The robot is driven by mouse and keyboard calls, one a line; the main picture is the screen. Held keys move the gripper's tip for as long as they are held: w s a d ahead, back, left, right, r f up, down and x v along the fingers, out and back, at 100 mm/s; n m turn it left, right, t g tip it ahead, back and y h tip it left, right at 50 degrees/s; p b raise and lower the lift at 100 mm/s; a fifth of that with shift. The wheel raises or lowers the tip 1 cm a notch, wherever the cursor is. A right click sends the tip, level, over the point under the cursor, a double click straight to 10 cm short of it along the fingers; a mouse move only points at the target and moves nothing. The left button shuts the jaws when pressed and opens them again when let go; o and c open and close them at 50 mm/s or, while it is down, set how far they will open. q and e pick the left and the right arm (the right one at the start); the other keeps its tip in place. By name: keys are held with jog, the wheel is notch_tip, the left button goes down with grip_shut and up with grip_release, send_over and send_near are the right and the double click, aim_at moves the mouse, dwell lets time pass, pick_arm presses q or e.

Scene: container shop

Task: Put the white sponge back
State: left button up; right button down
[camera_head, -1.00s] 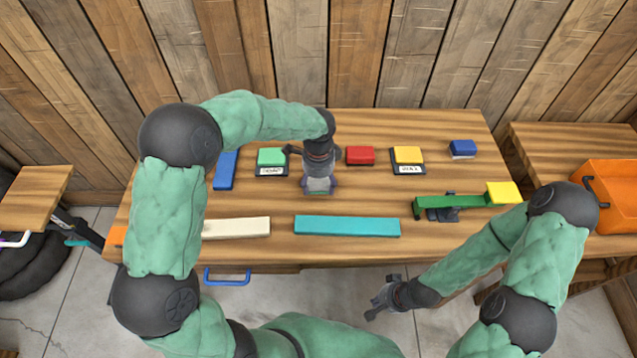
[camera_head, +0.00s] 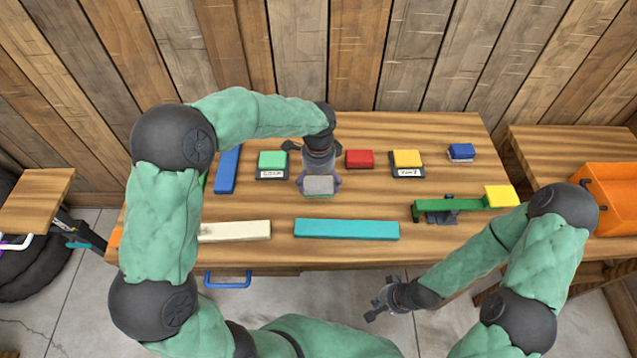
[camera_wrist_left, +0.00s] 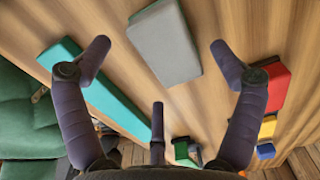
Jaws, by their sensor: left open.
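No plain white sponge stands out to me. A pale grey block (camera_head: 319,185) with a thin greenish lower edge is on the table just below my left gripper (camera_head: 318,172). It may be the white sponge. In the left wrist view the grey block (camera_wrist_left: 165,42) lies beyond and between the spread fingertips. My left gripper (camera_wrist_left: 155,65) is open and empty, and I see no finger touching the block. My right gripper (camera_head: 380,300) looks open and empty, low in front of the table edge.
Green (camera_head: 272,159) and yellow (camera_head: 407,158) blocks sit on dark labelled plates. Red (camera_head: 360,158) and blue (camera_head: 461,151) blocks stand nearby. Cream (camera_head: 236,231) and teal (camera_head: 347,229) bars lie in front. A green beam (camera_head: 450,206) carries a yellow block (camera_head: 501,196) at right.

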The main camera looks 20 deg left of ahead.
aim_at(319, 186)
pick_arm(q)
notch_tip(319, 186, up, 9)
jog(key=p, duration=0.2)
